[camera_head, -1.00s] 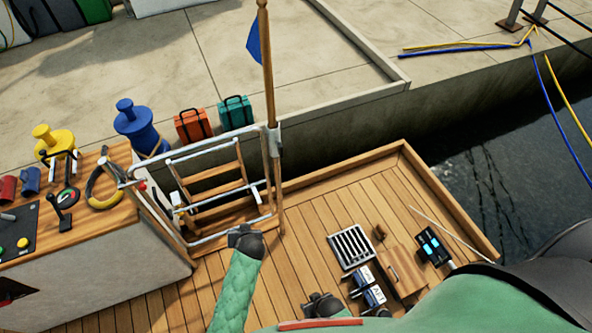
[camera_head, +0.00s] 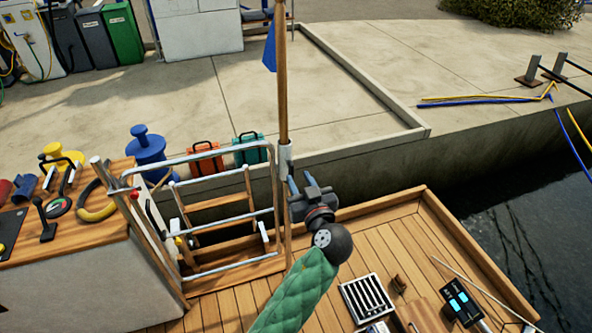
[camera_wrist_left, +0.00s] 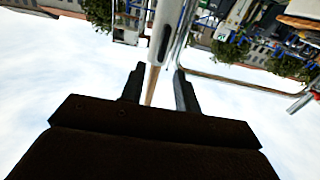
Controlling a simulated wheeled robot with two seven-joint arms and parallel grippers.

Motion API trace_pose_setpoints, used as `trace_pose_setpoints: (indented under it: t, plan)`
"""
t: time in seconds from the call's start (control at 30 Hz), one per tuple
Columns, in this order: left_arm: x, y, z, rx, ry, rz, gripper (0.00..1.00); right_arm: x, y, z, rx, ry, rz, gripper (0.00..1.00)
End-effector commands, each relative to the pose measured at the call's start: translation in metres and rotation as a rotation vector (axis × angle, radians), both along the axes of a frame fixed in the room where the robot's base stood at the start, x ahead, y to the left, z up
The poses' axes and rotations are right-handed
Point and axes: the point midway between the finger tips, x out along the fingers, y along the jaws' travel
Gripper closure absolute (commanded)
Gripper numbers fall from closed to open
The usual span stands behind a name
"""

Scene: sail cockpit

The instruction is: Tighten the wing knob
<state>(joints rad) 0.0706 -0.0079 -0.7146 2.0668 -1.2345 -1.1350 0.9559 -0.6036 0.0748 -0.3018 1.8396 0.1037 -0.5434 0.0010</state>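I cannot make out the wing knob in either view. A wooden flagstaff (camera_head: 282,90) with a blue flag (camera_head: 269,48) stands upright in a pale metal socket (camera_head: 285,158) at the corner of the stern rail. My left gripper (camera_head: 299,184) is raised beside the staff, just below and right of the socket. Its two fingers are apart and appear empty. In the left wrist view, the open left gripper (camera_wrist_left: 158,74) has the staff (camera_wrist_left: 151,86) and the socket (camera_wrist_left: 166,32) showing between and beyond its fingers. Contact cannot be told. My right gripper is out of view.
A metal rail with a wooden-step ladder (camera_head: 215,202) stands left of the gripper. A console (camera_head: 95,212) with levers is further left. A grate (camera_head: 366,298) and a black box (camera_head: 461,302) lie on the deck. The quay (camera_head: 360,90) and water lie beyond.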

Motion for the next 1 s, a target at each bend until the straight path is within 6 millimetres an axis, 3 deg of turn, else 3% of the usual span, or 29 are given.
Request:
trace_pose_setpoints:
  t: [0.43,0.9,1.0]
  plan:
    - [0.056,0.019,0.000,0.005,0.002,0.000,0.68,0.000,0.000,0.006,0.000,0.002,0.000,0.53]
    - [0.067,0.022,-0.001,0.002,0.004,0.000,0.68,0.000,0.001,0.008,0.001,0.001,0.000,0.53]
    - [0.067,0.022,-0.001,0.003,0.004,0.000,0.88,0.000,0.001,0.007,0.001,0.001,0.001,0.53]
